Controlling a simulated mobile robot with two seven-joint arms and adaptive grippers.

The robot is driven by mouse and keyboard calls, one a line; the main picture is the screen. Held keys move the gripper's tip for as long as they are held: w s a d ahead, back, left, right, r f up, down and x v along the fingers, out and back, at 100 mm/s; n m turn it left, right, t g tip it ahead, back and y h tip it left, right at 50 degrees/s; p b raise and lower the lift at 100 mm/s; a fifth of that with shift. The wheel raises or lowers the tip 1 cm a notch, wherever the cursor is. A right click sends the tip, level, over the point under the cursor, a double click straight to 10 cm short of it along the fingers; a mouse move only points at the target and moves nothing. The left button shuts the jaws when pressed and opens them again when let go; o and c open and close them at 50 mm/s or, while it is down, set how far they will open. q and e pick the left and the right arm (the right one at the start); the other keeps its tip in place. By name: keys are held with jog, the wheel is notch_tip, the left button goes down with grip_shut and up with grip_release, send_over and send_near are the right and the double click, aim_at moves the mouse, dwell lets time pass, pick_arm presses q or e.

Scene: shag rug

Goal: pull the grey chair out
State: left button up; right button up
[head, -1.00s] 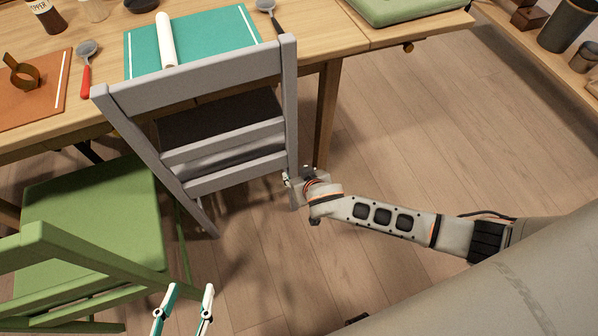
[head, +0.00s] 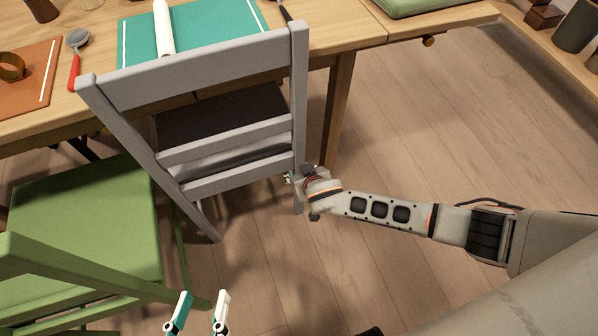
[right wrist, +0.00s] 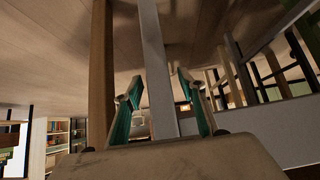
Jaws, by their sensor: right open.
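The grey chair (head: 195,72) stands at the wooden table, its backrest towards me and its dark seat (head: 225,115) partly hidden under the table edge. My right gripper (head: 289,178) is at the chair's right rear upright, low down beside the lower slat. In the right wrist view its fingers (right wrist: 156,82) are apart, with a grey chair post (right wrist: 152,50) between them; I cannot tell whether either finger touches it. My left gripper (head: 199,298) is open and empty at the bottom of the head view, in front of the chair and apart from it.
A green chair (head: 85,225) stands close on the left. The table (head: 345,35) holds a teal mat (head: 215,30), a rolling pin (head: 163,28) and an orange board (head: 28,85). A table leg (head: 338,105) is just right of the grey chair. Floor (head: 430,130) is clear to the right.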

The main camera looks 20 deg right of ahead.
jog(key=shift+w, duration=0.2)
grip_shut()
jog(key=shift+s+f, duration=0.1)
jog(key=shift+s, duration=0.05)
